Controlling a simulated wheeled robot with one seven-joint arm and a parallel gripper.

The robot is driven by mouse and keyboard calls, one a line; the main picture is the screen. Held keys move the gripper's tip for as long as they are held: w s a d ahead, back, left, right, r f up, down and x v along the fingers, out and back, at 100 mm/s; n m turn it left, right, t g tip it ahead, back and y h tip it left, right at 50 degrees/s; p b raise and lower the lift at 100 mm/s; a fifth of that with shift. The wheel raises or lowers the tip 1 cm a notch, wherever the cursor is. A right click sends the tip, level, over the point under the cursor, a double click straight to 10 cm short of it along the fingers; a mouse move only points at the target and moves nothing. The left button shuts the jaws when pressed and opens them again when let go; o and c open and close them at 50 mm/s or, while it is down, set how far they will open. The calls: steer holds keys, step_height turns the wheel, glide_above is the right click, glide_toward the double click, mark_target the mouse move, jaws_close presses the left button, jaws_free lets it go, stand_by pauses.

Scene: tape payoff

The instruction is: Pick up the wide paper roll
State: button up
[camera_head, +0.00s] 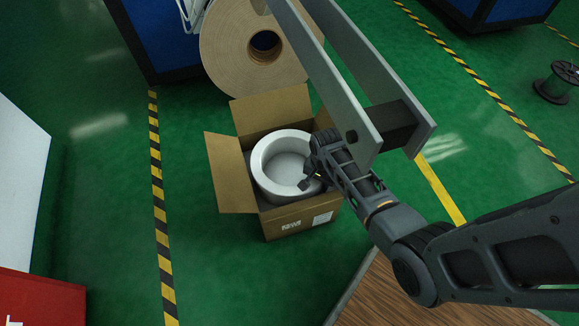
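A thick white ring-shaped roll (268,148), which looks like the wide paper roll, sits in an open cardboard box (232,182) on the floor. Its wide hollow centre faces up. My gripper (312,182) is over the right side of the roll, at its rim, pointing down into the box. The gripper and wrist hide the right part of the roll. The fingers are small and dark, so I cannot tell whether they are open or shut, or whether they touch the roll.
A large beige roll (228,50) stands behind the box, near grey metal rails (345,110) that slant close to my arm. A wooden surface (400,300) lies in front at the lower right. A black spool (555,85) is at far right. Green floor left of the box is clear.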

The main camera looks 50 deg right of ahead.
jaws_close()
stand_by(0.3)
steer(key=shift+r, duration=0.1)
